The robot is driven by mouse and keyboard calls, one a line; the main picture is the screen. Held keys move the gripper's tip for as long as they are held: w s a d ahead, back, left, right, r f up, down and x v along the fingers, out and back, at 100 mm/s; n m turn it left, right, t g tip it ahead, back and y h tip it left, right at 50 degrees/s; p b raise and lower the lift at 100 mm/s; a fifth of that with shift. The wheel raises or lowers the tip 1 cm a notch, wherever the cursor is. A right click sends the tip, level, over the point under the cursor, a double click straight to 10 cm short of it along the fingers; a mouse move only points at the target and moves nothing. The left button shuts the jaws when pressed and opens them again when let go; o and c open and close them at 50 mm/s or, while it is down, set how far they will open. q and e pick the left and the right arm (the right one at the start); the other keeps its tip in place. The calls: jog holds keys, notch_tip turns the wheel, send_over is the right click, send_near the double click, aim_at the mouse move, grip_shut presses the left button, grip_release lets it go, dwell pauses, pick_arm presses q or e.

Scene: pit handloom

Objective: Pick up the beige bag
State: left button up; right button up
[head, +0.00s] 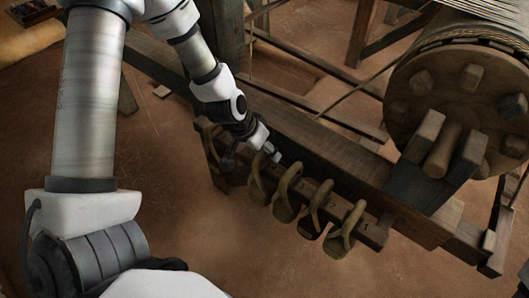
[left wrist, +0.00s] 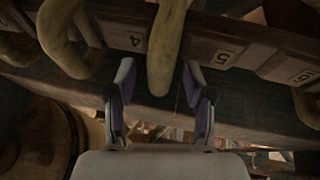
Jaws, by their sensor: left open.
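Several looped, bag-like things in beige, olive and brown hang in a row on a numbered wooden beam. A beige one (head: 257,182) hangs nearest my left gripper; in the left wrist view its strap (left wrist: 164,55) comes down between the fingers. Which one is the beige bag is not certain, as the colours are close. My left gripper (head: 273,153) is at the beam; in the left wrist view the open gripper (left wrist: 158,100) has one finger either side of the strap, with gaps showing. My right gripper is not seen.
Neighbouring loops hang close by: an olive-beige one (head: 284,211), a brown one (head: 311,222) and another olive one (head: 341,243). The wooden loom frame and a large roller (head: 440,85) stand to the right. The earthen floor (head: 180,215) is open at left.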

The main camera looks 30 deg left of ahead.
pick_arm(q)
grip_shut()
jog(key=shift+r, duration=0.1)
jog(key=shift+r, duration=0.1)
notch_tip(320, 180, up, 4)
jog(key=p, duration=0.2)
jog(key=shift+f+p, duration=0.25)
jog(key=shift+p, duration=0.15)
jog(key=shift+s, duration=0.1)
jog(key=shift+s+a+r+p, duration=0.1)
jog(key=shift+s+a+p, duration=0.35)
jog(key=shift+p, duration=0.5)
jog(key=s+a+p, duration=0.4)
jog(key=s+p, duration=0.3)
jog(key=s+a+p, duration=0.4)
jog(key=s+p, duration=0.3)
jog(key=shift+s+f+p, duration=0.25)
jog(key=shift+p, duration=0.1)
